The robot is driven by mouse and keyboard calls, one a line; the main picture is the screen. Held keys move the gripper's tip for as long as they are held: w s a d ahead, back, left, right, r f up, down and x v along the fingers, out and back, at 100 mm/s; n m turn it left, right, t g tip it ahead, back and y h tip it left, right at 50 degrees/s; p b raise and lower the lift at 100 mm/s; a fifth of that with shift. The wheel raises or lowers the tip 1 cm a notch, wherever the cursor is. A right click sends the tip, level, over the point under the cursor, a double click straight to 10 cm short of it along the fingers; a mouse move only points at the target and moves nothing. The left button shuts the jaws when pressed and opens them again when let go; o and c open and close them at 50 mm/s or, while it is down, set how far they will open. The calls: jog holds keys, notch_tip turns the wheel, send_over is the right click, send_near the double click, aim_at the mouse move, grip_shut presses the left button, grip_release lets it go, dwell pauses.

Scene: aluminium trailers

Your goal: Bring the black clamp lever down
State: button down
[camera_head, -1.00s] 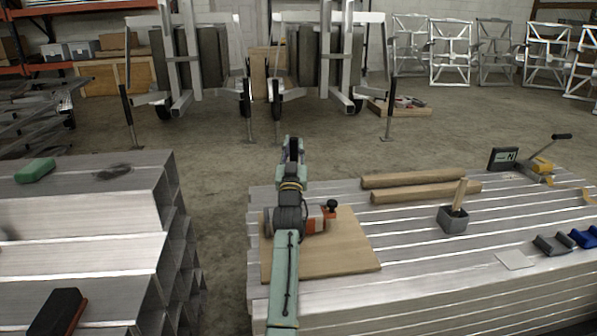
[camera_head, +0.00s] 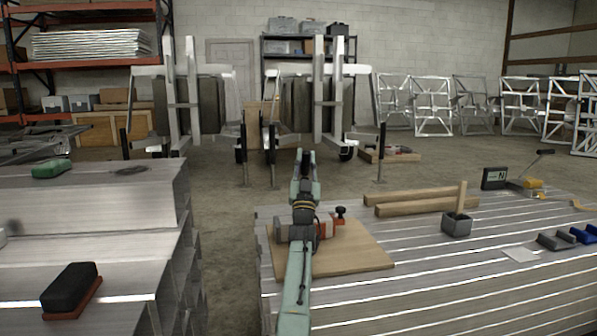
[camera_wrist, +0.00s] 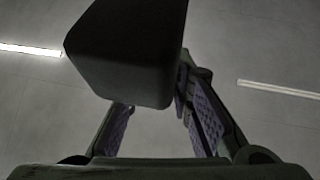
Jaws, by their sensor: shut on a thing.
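In the wrist view my gripper (camera_wrist: 155,98) has its two purple-padded fingers around a large dark block-shaped piece (camera_wrist: 128,48). This piece looks like the grip of the black clamp lever, but its lower end and the rest of the lever are not clear. In the head view a red-orange fixture with a black knob (camera_head: 340,212) sits on a wooden board (camera_head: 355,258), partly hidden by my arm.
The board lies on a stack of aluminium profiles (camera_head: 420,270). A second stack with a black brush (camera_head: 70,287) stands left, across a gap.

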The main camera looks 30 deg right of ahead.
jog(key=shift+s+f+h, duration=0.1)
jog(key=shift+s+h, duration=0.15)
jog(key=shift+h, duration=0.05)
jog(key=c, duration=1.4)
grip_release()
notch_tip(320, 180, up, 10)
jog(key=shift+c, duration=0.2)
